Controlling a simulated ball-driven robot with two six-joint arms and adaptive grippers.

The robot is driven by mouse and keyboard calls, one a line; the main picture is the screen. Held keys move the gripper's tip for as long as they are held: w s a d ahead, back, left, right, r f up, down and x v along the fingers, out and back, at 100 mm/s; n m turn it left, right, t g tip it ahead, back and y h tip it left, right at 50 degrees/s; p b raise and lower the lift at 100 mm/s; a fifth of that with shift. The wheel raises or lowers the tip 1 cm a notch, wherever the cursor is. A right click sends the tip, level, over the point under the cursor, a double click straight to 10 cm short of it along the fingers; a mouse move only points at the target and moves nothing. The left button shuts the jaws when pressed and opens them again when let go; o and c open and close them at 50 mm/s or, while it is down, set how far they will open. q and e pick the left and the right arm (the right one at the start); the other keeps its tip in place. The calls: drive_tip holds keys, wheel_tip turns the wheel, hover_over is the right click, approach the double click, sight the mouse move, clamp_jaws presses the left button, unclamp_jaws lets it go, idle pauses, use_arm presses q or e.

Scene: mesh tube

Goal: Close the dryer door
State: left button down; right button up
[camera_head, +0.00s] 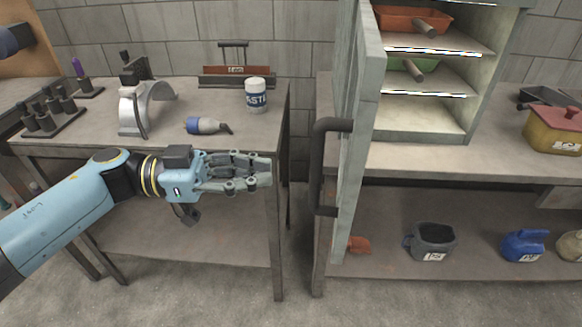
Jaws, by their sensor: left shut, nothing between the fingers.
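The dryer door (358,135) stands wide open at the centre, seen nearly edge-on, with a dark bar handle (318,170) on its left side. The dryer cabinet (425,122) is behind it to the right, its inside and shelves exposed. My left gripper (268,171) reaches in from the left and points right, with its fingers shut and empty. In the picture it is a short gap to the left of the handle, not touching it. My right gripper does not show.
A red-lidded box (556,128) stands right of the cabinet. A dark bucket (431,242) and blue can (525,246) sit on the lower shelf.

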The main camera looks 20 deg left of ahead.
sight(311, 176)
use_arm(q)
drive_tip(key=shift+p+x, duration=0.35)
drive_tip(key=shift+x, duration=2.3)
